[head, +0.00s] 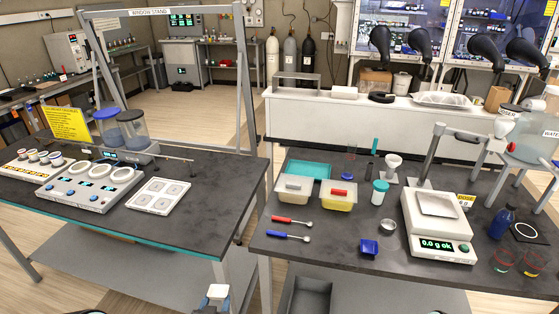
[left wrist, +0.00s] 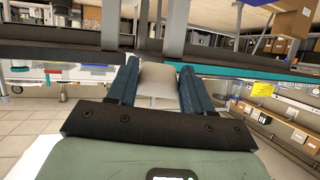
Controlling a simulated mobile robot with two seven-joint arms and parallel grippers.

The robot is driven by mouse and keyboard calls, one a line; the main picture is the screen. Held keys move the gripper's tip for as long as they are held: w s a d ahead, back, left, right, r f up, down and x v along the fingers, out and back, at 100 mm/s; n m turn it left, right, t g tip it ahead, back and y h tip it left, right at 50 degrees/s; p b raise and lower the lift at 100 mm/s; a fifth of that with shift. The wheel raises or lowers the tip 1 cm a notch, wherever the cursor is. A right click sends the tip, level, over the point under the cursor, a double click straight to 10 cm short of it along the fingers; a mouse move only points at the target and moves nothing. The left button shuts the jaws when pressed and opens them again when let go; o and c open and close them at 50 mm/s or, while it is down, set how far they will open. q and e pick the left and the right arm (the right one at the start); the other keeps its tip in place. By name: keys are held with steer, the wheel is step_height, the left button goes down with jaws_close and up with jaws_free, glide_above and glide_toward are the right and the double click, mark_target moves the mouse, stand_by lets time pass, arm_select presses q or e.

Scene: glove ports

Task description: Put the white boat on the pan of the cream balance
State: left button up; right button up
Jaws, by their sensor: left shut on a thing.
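The white boat (head: 218,291) shows at the bottom of the head view, low in front of the gap between the two tables. My left gripper (head: 215,298) is shut on it. In the left wrist view the pale boat (left wrist: 160,84) sits between the two blue fingers of the left gripper (left wrist: 158,74), partly hidden by the gripper body. The cream balance (head: 440,248) stands on the right table, far to the right of the gripper. Its pan (head: 438,204) is bare and its display reads 0.0 g ok. My right gripper is not in view.
The right table (head: 310,262) also holds a blue boat (head: 369,247), red and blue-handled spoons (head: 285,236), two tubs, a jar (head: 380,192) and a blue bottle (head: 501,222). A post (head: 424,155) rises behind the balance.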

arm_select(q)
steer(key=s+f, duration=0.2)
steer(key=f, duration=0.1)
steer(key=shift+s, duration=0.35)
steer(key=shift+d, duration=0.1)
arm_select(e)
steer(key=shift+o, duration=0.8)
arm_select(q)
steer(key=w+d+r+m+g+h, duration=0.3)
steer(key=d+r+m+h, duration=0.5)
steer(key=d, duration=0.4)
steer(key=shift+w+d+r+h, duration=0.35)
steer(key=shift+w+r, duration=0.1)
steer(key=shift+r, duration=0.35)
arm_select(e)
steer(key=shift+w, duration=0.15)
